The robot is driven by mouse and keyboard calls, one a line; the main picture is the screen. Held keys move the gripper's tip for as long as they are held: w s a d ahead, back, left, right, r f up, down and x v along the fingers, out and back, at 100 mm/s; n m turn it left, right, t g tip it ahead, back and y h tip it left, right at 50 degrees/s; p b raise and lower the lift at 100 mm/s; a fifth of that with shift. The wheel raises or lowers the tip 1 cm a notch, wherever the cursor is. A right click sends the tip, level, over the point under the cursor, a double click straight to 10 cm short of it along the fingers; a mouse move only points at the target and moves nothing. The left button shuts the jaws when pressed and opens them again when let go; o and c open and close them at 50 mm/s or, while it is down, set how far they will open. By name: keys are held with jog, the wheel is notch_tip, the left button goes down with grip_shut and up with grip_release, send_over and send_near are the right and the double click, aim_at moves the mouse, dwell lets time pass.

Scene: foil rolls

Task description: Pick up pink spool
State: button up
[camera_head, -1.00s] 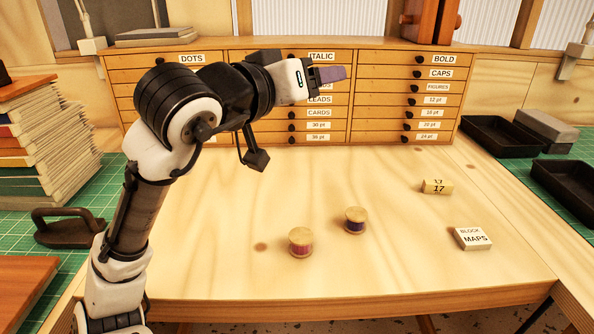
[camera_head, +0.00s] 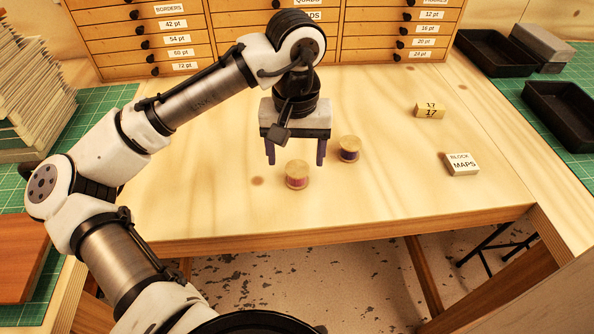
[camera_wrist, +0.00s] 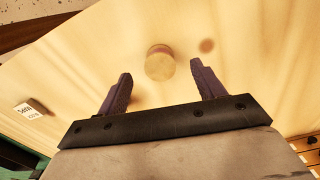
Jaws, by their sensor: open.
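The pink spool (camera_head: 297,176) stands upright on the wooden table, with pale wooden ends and reddish-pink thread. In the wrist view its round top (camera_wrist: 160,61) lies between and just past the two fingertips. My gripper (camera_head: 296,161) points down over the table with its purple fingers apart and nothing between them. In the head view it is above and slightly behind the pink spool. The wrist view shows the open fingers (camera_wrist: 161,72) on either side of the spool's line. A second spool (camera_head: 348,149) with dark blue-purple thread stands behind and right of the pink one.
A drawer cabinet (camera_head: 405,40) stands at the back. Black trays (camera_head: 563,114) are at the far right. The table left of the spools is clear.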

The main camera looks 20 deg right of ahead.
aim_at(297, 169)
jog(key=shift+w+d+f+p, duration=0.15)
jog(key=shift+f+p, duration=0.2)
jog(key=shift+f, duration=1.15)
jog(key=shift+w+d+f+p, duration=0.15)
jog(key=shift+f+p, duration=0.2)
jog(key=shift+f, duration=1.1)
jog(key=c, duration=1.1)
